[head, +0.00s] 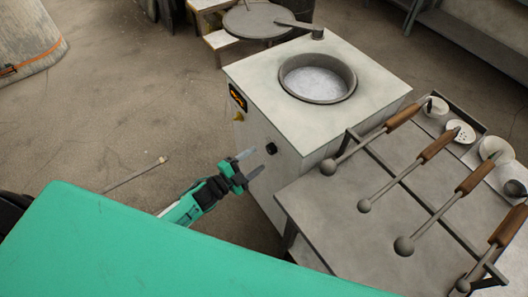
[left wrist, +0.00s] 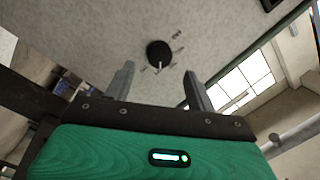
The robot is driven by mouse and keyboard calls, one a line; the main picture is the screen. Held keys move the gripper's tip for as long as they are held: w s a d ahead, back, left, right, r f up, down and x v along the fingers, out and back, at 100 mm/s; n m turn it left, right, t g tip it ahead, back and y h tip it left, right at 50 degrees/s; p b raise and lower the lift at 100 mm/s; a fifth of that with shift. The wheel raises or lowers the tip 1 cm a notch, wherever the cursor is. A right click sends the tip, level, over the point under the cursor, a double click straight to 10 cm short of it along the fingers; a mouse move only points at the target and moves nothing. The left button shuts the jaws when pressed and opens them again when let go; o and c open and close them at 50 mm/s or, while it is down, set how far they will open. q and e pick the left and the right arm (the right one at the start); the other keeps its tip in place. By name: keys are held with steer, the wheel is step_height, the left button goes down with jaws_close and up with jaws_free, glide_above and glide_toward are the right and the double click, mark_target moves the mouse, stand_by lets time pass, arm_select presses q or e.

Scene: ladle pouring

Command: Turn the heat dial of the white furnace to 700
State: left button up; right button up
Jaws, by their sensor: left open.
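The white furnace (head: 250,75) stands right of centre in the head view, with a round opening in its top. Its black heat dial (head: 271,148) is on the side that faces my left gripper. In the left wrist view the dial (left wrist: 159,53) shows with a light pointer line and small marks around it, too small to read. My left gripper (head: 250,163) is open and empty, just short of the dial. In the left wrist view its two fingers (left wrist: 157,82) stand apart, with the dial beyond their tips and between them. My right gripper is not in view.
A grey table (head: 330,205) stands right beside the furnace, with several wooden-handled ladles (head: 438,146) lying across a rack. A round lid (head: 258,20) lies behind. The floor left of the furnace is mostly clear.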

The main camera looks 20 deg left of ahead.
mark_target(269, 151)
arm_select(q)
steer(key=x, duration=0.3)
steer(key=shift+w+d, duration=0.15)
steer(key=shift+w, duration=0.2)
steer(key=shift+w+d+p, duration=0.25)
steer(key=shift+w+p, duration=0.05)
steer(key=shift+w, duration=0.1)
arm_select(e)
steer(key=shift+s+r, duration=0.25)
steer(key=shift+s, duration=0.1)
arm_select(q)
steer(key=c, duration=1)
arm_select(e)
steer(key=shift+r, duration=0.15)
